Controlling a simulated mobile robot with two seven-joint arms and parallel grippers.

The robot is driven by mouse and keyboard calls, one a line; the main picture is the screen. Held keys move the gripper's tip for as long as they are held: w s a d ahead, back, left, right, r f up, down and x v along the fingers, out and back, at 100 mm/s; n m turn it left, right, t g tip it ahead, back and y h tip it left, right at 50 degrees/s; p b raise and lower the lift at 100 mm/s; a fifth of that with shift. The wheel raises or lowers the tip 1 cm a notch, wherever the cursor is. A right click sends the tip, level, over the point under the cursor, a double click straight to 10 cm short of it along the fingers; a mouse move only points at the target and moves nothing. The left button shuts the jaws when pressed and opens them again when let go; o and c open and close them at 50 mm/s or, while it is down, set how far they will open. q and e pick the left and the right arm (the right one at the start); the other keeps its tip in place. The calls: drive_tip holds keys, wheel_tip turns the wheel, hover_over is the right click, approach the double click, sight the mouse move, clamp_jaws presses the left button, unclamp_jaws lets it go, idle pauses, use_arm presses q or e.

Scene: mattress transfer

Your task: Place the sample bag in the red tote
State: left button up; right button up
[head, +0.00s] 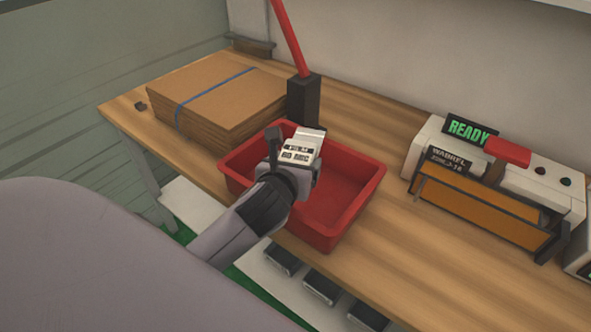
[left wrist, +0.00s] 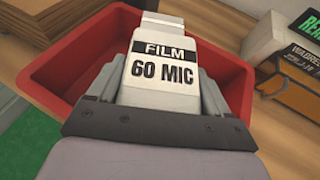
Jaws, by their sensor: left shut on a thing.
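The sample bag (head: 300,148) is a whitish packet with a black label band and the words "FILM 60 MIC". My left gripper (head: 290,160) is shut on it. The red tote (head: 365,197) is an open, shallow tray on the wooden bench. The gripper and bag are over the left part of the tote in the head view. In the left wrist view the bag (left wrist: 165,65) stands out ahead between the fingers, with the red tote (left wrist: 75,65) behind and around it. I cannot tell the bag's exact height over the tote floor. My right gripper is not in view.
A strapped stack of brown cardboard (head: 215,95) lies left of the tote. A dark post with a red lever (head: 288,40) stands just behind it. A white sealing machine (head: 500,180) with a "READY" display sits to the right. Bare bench (head: 400,270) lies between.

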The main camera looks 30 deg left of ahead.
use_arm(q)
drive_tip(key=shift+f, duration=0.95)
drive_tip(key=shift+f, duration=0.1)
drive_tip(key=shift+f, duration=0.3)
drive_tip(key=o, duration=1.1)
drive_tip(key=shift+f, duration=0.1)
drive_tip(key=shift+o, duration=0.2)
drive_tip(key=shift+r, duration=0.4)
drive_tip(key=shift+s+d+r, duration=0.15)
drive_tip(key=shift+s+r, duration=0.05)
drive_tip(key=shift+s, duration=0.1)
drive_tip(key=v, duration=1.1)
drive_tip(key=shift+s, duration=0.2)
